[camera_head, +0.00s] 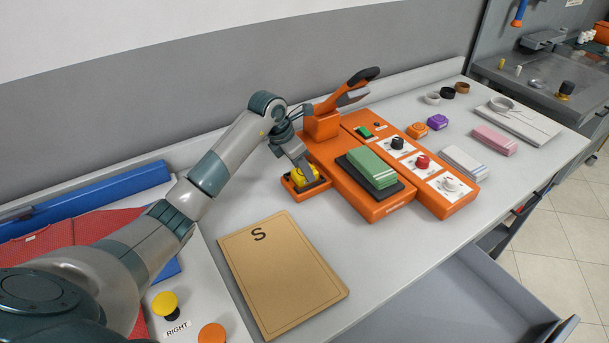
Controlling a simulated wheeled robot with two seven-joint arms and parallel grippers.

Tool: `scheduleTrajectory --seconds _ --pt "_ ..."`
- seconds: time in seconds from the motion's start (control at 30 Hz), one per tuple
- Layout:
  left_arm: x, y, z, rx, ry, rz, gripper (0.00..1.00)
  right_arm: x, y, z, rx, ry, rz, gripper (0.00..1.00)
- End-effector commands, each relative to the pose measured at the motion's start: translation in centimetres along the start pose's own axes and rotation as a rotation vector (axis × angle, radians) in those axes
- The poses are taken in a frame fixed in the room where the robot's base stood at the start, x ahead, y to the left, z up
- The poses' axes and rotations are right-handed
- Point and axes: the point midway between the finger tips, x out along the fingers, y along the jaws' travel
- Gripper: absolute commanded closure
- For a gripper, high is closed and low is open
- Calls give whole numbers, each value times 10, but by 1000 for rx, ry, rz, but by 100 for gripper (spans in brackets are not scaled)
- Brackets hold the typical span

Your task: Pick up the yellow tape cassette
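The yellow tape cassette (299,178) sits in a small orange tray (289,186) at the left end of the orange machine. My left gripper (307,178) points down at the cassette, with its grey fingers at it and covering part of it. From this angle I cannot tell whether the fingers are closed on it or stand around it. My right gripper is not in view.
The orange machine (372,206) has a raised handle (350,88), knobs and a green block (373,168) on a dark pad. A brown folder marked S (282,275) lies in front. Pink (494,140) and white (464,162) stacks stand right. A drawer (470,300) is open below.

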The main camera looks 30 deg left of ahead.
Motion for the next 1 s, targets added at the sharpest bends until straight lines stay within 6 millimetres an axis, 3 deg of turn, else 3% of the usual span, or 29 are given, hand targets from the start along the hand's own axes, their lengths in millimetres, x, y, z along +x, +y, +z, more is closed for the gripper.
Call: scheduleTrajectory --seconds 0.47,0.77,0.8,0.83,1.0 --pt "-5 1 2 1 -1 2 81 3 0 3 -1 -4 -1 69" --pt "-36 2 15 1 -3 5 81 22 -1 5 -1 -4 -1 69" --pt "-38 -5 22 5 -4 1 81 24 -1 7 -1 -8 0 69" --pt "-39 -10 26 5 -4 0 81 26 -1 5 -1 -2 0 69" --pt "-49 -35 50 5 -3 1 81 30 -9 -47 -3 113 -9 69"
